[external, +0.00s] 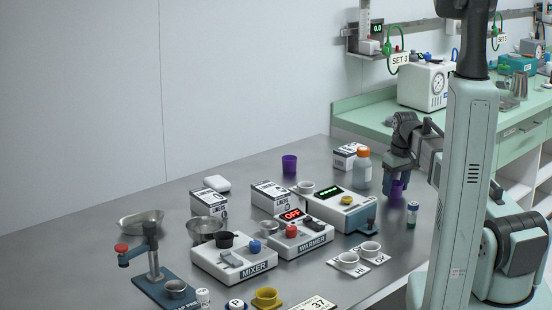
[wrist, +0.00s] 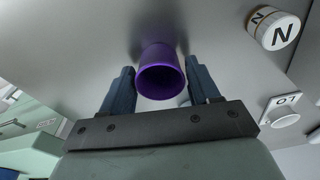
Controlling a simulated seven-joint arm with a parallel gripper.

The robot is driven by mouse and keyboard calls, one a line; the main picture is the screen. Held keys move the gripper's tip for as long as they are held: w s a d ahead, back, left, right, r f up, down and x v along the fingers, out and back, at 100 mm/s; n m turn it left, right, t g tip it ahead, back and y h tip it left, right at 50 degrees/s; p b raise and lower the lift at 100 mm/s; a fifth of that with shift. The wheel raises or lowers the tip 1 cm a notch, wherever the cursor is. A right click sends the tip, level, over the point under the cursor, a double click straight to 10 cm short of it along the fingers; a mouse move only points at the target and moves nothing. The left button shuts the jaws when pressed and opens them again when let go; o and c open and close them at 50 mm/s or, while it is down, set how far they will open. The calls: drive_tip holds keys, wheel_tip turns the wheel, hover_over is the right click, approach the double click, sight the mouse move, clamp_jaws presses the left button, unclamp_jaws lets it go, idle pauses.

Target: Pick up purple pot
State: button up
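A purple pot (wrist: 161,70) stands between the two fingers of my gripper (wrist: 161,85) in the wrist view, its round opening facing the camera. The fingers lie close along both sides of it; I cannot tell whether they press on it. In the external view my gripper (external: 399,178) points down at the right part of the table, with this purple pot (external: 397,188) low between the fingers, partly hidden. Another purple pot (external: 289,164) stands alone at the back of the table.
A small white-lidded jar (external: 412,214) stands just in front of my gripper; a jar marked N (wrist: 274,30) shows in the wrist view. An orange-capped bottle (external: 362,168) stands to the left. The mixer (external: 232,262) and warmer (external: 300,236) fill the table's middle.

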drive_tip(key=c, duration=0.7)
drive_tip(key=shift+r, duration=0.1)
wheel_tip(320, 180, up, 10)
drive_tip(key=shift+f, duration=0.1)
idle(0.3)
